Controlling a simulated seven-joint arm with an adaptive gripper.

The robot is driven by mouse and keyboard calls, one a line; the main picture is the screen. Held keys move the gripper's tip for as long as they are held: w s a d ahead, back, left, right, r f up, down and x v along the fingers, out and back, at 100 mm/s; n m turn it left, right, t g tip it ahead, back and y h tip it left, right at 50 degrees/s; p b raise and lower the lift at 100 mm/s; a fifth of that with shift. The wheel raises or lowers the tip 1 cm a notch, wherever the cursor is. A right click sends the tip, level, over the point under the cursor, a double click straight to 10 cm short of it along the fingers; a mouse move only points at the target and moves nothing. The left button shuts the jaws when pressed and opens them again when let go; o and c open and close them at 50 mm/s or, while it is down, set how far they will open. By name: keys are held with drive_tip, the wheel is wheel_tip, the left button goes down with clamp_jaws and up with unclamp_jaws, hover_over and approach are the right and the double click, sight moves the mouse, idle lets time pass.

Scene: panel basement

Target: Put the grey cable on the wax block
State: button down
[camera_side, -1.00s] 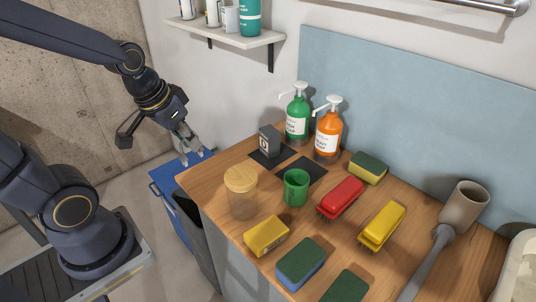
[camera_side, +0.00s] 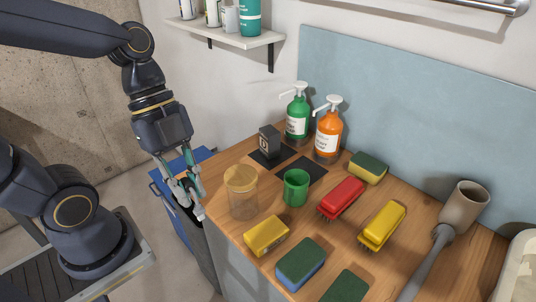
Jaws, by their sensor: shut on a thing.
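My gripper (camera_side: 186,193) points down beside the left edge of the wooden counter, left of the clear jar. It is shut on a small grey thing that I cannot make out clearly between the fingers. I cannot tell whether this is the grey cable. A yellow block (camera_side: 266,235) lies on the counter near its front edge; I cannot tell whether it is the wax block.
A clear jar (camera_side: 241,198) and a green cup (camera_side: 296,188) stand near my gripper. Behind are a dark box (camera_side: 270,142) and pump bottles in green (camera_side: 297,115) and orange (camera_side: 328,132). Red (camera_side: 341,198) and yellow (camera_side: 382,226) brushes and several sponges crowd the right.

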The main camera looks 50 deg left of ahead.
drive_tip(key=w+d+f, duration=0.1)
drive_tip(key=w+f, duration=0.2)
drive_tip(key=w, duration=0.1)
drive_tip(key=w+d+f, duration=0.2)
drive_tip(key=w+f, duration=0.1)
drive_tip(key=w, duration=0.1)
drive_tip(key=w+d+f, duration=0.1)
drive_tip(key=w+f, duration=0.2)
drive_tip(key=w, duration=0.1)
drive_tip(key=shift+d, duration=0.3)
drive_tip(key=shift+w+f, duration=0.2)
drive_tip(key=shift+f, duration=1.65)
drive_tip(key=shift+f, duration=0.1)
drive_tip(key=c, duration=1.1)
unclamp_jaws()
drive_tip(key=shift+c, duration=0.2)
